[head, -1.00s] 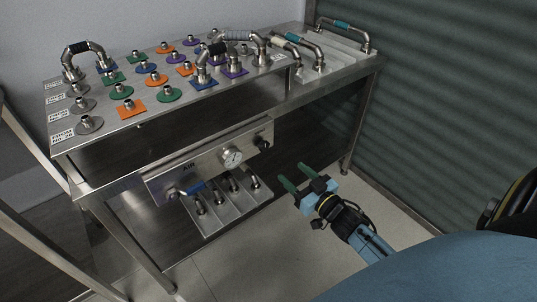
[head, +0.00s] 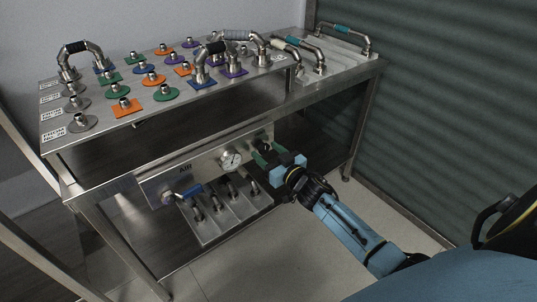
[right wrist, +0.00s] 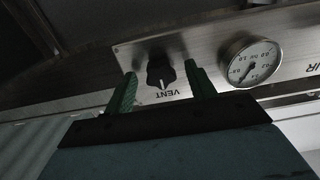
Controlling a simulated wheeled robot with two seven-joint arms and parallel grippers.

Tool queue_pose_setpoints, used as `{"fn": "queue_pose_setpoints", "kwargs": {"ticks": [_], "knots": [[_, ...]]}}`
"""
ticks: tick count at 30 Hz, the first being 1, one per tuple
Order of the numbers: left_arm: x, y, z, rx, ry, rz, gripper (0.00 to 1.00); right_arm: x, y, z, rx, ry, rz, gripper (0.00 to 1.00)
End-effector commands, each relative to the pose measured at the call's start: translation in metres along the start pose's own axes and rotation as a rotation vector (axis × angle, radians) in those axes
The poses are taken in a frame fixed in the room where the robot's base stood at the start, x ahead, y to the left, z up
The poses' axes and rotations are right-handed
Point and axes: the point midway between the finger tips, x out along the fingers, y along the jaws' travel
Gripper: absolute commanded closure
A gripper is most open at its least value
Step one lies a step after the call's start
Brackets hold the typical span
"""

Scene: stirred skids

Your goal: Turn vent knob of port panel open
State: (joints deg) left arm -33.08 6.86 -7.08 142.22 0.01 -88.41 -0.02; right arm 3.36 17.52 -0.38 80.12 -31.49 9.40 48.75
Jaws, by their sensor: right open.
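The port panel (head: 205,162) is a steel plate on the front of the bench, marked AIR, with a round gauge (head: 231,159) and a blue-handled valve (head: 188,193). The black vent knob (right wrist: 159,72) shows in the right wrist view above the word VENT, which appears upside down. My right gripper (head: 264,153) is at the right end of the panel. Its green fingers (right wrist: 160,88) are open, one on each side of the knob, with gaps visible; I cannot tell how deep they reach. The knob is hidden in the head view. My left gripper is not in view.
The bench top (head: 75,147) carries coloured discs and squares with metal ports, and several bent pipes. A ribbed tray of small fittings (head: 228,208) lies below the panel. A green corrugated wall (head: 440,110) stands at the right.

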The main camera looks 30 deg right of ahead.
Motion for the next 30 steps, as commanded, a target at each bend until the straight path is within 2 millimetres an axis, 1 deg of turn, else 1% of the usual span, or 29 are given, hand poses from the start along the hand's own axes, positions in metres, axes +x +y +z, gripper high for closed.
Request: {"fn": "queue_pose_setpoints", "kwargs": {"ticks": [3, 4, 12, 14, 23, 27, 30], "knots": [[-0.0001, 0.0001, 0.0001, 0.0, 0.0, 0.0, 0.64, -0.0002, 0.0, 0.0, 0.0, 0.0, 0.0, 0.44], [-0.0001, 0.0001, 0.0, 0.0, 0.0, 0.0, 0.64, -0.0002, 0.0, 0.0, 0.0, 0.0, 0.0, 0.47], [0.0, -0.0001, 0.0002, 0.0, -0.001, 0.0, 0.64, -0.0004, -0.0001, 0.0001, -0.001, 0.0, 0.0, 0.82], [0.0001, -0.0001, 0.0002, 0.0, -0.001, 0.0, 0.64, -0.0004, -0.0002, 0.0001, -0.001, 0.0, 0.0, 0.88], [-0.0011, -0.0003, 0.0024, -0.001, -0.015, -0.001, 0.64, -0.0005, -0.0003, 0.0, -0.043, 0.0, 0.0, 0.88], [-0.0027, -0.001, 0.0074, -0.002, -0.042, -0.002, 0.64, -0.0005, -0.0002, 0.0, -0.112, -0.001, 0.0, 0.88], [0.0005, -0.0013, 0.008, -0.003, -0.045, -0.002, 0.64, -0.0005, -0.0001, -0.0001, -0.183, -0.001, 0.0, 0.88]]}}
